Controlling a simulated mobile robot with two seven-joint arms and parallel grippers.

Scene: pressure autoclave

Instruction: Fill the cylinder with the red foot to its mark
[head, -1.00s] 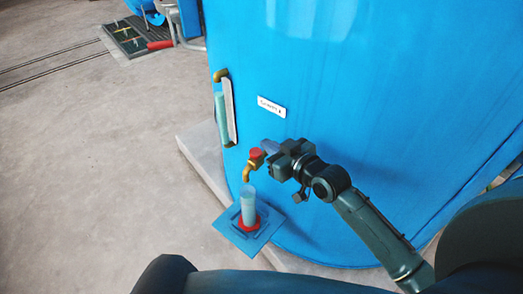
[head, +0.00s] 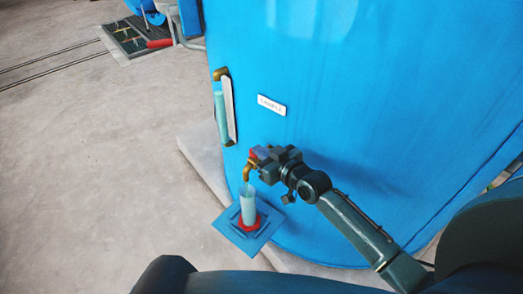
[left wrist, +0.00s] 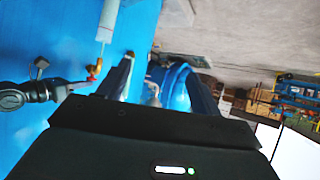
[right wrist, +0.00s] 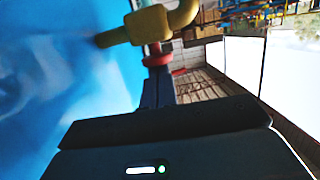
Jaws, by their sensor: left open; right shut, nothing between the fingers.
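The clear cylinder (head: 248,208) with its red foot (head: 248,225) stands upright on a blue stand (head: 227,229) below the brass tap (head: 247,172). A thin stream runs between spout and cylinder; it also shows beside the cylinder (left wrist: 107,15) in the left wrist view. I cannot make out the mark or the liquid level. My right gripper (head: 265,157) is shut and empty at the tap's red knob (head: 254,153). In the right wrist view its fingers (right wrist: 158,85) meet the red knob (right wrist: 157,60), seemingly touching. My left gripper (left wrist: 163,75) is open and empty, away from the tap.
The large blue tank (head: 370,110) fills the right side, with a sight tube (head: 221,110) and a label (head: 271,105). A pale plinth (head: 197,150) runs under it. A dark grate with a red object (head: 158,44) lies far back. The concrete floor at left is clear.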

